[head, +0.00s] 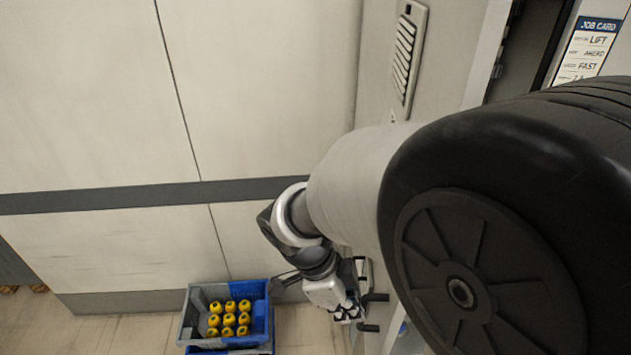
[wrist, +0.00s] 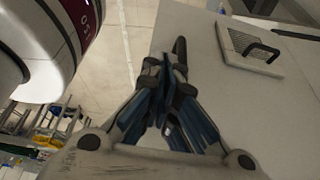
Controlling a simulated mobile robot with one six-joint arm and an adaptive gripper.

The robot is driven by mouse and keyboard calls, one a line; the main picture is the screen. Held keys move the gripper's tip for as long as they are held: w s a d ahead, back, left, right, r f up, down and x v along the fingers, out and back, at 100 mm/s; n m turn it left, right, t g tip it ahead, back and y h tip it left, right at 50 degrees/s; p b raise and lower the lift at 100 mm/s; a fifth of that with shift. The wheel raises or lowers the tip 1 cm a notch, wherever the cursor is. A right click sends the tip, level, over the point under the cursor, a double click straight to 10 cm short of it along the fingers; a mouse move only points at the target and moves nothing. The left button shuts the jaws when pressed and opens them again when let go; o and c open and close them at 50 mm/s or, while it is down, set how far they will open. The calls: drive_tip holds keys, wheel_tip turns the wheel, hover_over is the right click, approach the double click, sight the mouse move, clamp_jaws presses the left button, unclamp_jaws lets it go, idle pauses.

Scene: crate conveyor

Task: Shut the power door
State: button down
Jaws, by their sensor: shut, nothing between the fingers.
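I cannot clearly tell which part is the power door. A pale cabinet (head: 455,45) with a louvred vent (head: 405,60) stands at the upper right in the head view, and a dark gap shows at its right edge. In the wrist view a pale panel (wrist: 215,100) fills the right side. On it is a small slotted plate (wrist: 238,44) with a black handle (wrist: 262,48). My gripper (wrist: 170,70) is shut and empty, its fingertips together left of that plate and apart from the handle. In the head view my gripper (head: 345,308) is low, partly hidden among dark brackets.
A blue and grey crate (head: 272,310) of yellow round items stands on the floor left of my gripper. A job card (head: 588,50) hangs at the upper right. A large black wheel (head: 470,270) blocks much of the right side.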

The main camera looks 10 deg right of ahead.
drive_tip(key=d, duration=0.4)
drive_tip(key=shift+s+f, duration=0.2)
drive_tip(key=shift+s, duration=0.15)
drive_tip(key=shift+d, duration=0.2)
